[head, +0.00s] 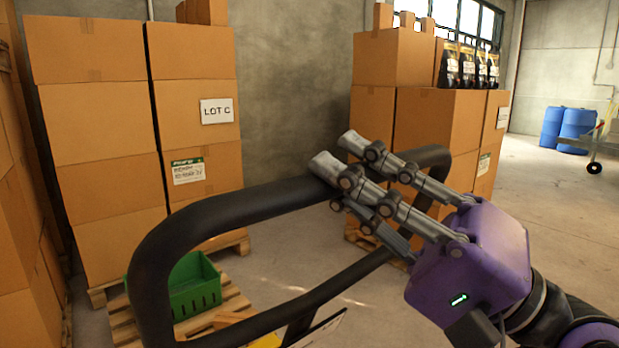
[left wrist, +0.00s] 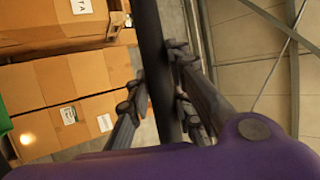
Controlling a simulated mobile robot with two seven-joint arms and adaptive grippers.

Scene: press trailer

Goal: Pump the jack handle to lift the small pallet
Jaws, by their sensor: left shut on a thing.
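The jack handle (head: 215,215) is a thick black loop across the lower middle of the head view. My left gripper (head: 338,155), with a purple body and grey jointed fingers, is shut on the upper bar of this loop. In the left wrist view the dark bar (left wrist: 154,55) runs between the fingers of the left gripper (left wrist: 157,78). A small wooden pallet (head: 232,303) lies on the floor behind the loop, with a green crate (head: 195,287) on it. The lower part of the jack is mostly out of frame. My right gripper is not in view.
Tall carton stacks stand at the left (head: 100,130) and at the middle right (head: 440,125), on wooden pallets. Blue drums (head: 568,128) stand far right. The concrete floor (head: 285,262) between the stacks is clear.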

